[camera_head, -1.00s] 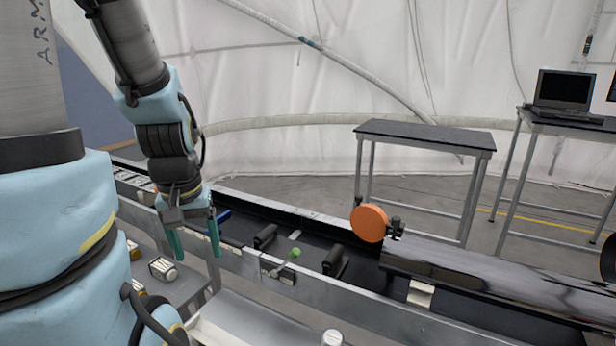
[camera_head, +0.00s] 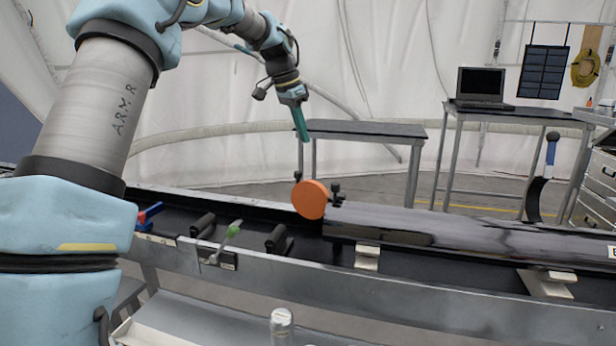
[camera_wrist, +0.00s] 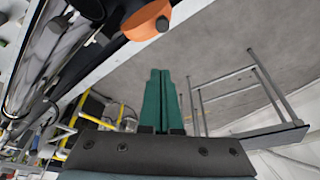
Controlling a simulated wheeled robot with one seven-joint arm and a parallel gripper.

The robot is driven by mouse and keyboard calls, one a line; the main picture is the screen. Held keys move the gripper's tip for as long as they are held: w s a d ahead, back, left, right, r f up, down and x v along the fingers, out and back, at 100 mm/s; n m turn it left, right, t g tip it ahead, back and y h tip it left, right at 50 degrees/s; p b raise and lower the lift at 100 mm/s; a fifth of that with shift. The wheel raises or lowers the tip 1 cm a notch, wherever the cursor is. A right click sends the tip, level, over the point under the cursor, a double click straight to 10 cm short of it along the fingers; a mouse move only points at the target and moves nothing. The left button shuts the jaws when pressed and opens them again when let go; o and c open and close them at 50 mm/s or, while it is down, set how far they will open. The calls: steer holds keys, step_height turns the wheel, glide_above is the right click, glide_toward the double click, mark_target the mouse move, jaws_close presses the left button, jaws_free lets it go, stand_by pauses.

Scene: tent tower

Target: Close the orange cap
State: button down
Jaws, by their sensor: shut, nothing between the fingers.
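The orange cap (camera_head: 310,199) is a round disc at the left end of a long dark grey cylinder (camera_head: 440,226) lying in the rail trough. A black hinge or clamp piece sits at the cap's right edge; the cap's face is turned mostly toward the head camera. The cap also shows at the top of the wrist view (camera_wrist: 147,20). My gripper (camera_head: 303,136) has teal fingers pointing down, above and behind the cap and apart from it. In the wrist view the fingers (camera_wrist: 160,75) are together and hold nothing.
The rail trough (camera_head: 400,277) runs across the front with black rollers and a green-tipped lever (camera_head: 233,229). A table (camera_head: 368,128) stands behind it. A laptop (camera_head: 481,84) sits on another table at the right. A clear jar (camera_head: 281,325) stands at the front edge.

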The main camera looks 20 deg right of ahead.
steer(key=p+x, duration=0.1)
steer(key=x, duration=0.2)
steer(key=p+x, duration=0.1)
steer(key=x, duration=0.1)
steer(key=a+p+x, duration=0.1)
steer(key=x, duration=0.2)
steer(key=shift+s+f, duration=0.15)
steer(key=shift+f, duration=0.4)
steer(key=shift+s+a+f, duration=0.1)
steer(key=shift+a+f, duration=0.1)
steer(key=shift+a, duration=0.5)
steer(key=shift+p, duration=0.3)
